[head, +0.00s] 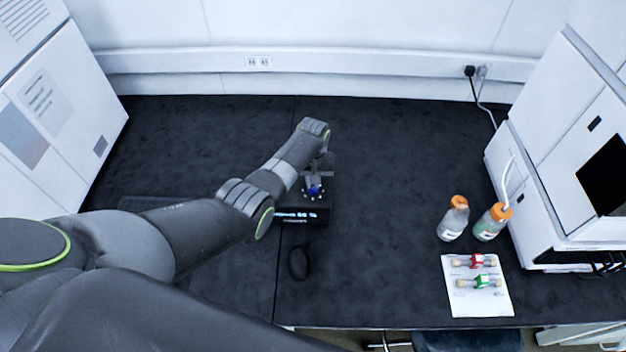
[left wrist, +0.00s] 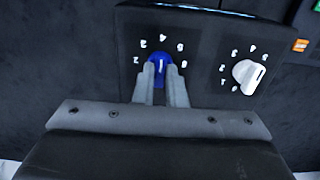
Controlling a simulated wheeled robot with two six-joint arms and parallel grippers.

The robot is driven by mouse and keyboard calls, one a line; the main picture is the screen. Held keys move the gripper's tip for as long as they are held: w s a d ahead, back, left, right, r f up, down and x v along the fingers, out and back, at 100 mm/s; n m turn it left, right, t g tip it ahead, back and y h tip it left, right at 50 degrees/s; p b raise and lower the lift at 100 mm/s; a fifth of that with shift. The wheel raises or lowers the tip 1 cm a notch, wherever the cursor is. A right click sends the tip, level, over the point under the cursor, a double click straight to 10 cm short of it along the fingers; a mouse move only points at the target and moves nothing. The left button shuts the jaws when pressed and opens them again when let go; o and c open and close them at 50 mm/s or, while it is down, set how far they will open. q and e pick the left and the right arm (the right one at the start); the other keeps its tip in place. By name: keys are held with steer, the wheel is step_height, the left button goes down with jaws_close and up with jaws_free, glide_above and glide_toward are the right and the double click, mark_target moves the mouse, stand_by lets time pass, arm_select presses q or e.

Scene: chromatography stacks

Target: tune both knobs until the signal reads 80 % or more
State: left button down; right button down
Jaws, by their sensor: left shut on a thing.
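The dark control box (head: 322,212) sits on the bench below my left gripper. Its lit display (head: 297,214) shows a percent reading, too small to read surely. My left gripper (left wrist: 161,80) is shut on the blue knob (left wrist: 161,62), one finger on each side. The blue knob's white mark points up in the left wrist view, roughly toward the 4. The blue knob also shows in the head view (head: 314,190). The white knob (left wrist: 248,76) stands to its right, untouched, its mark toward the right. My right gripper is not in view.
Two orange-capped bottles (head: 454,222) stand at the right, near a white instrument (head: 510,165). A white sheet (head: 480,303) with red and green fittings lies in front of them. A black loop (head: 299,264) lies before the box. The bench between box and bottles is clear.

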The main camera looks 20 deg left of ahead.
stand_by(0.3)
arm_select(q)
steer(key=c, duration=1.5)
jaws_free()
steer(key=shift+r, duration=0.5)
step_height(320, 180, up, 16)
steer(key=shift+r+b, duration=0.2)
steer(key=shift+b, duration=0.55)
